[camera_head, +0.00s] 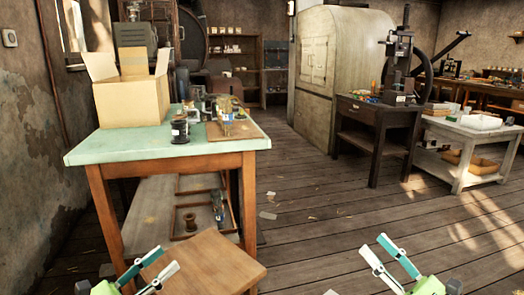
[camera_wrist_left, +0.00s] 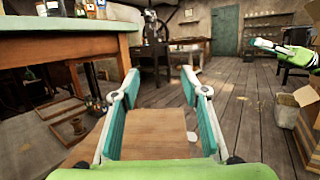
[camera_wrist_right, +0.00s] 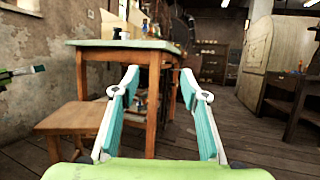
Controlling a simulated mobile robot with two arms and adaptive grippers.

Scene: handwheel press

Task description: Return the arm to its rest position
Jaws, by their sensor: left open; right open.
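My left gripper (camera_head: 162,262) is at the bottom left of the head view, in front of the green-topped table and over a wooden stool (camera_head: 205,262). Its two fingers are spread and empty, as the left wrist view (camera_wrist_left: 161,85) also shows. My right gripper (camera_head: 378,248) is at the bottom right of the head view, over bare floor. Its fingers are apart with nothing between them, as in the right wrist view (camera_wrist_right: 160,85). Each gripper also appears at the edge of the other's wrist view.
The green-topped table (camera_head: 95,150) carries an open cardboard box (camera_head: 132,102) and several jars. A press (camera_head: 401,60) with a handwheel stands on a dark workbench (camera_head: 365,110) at the back right. A white table (camera_head: 475,137) is beside it. The middle plank floor (camera_head: 310,200) is mostly clear.

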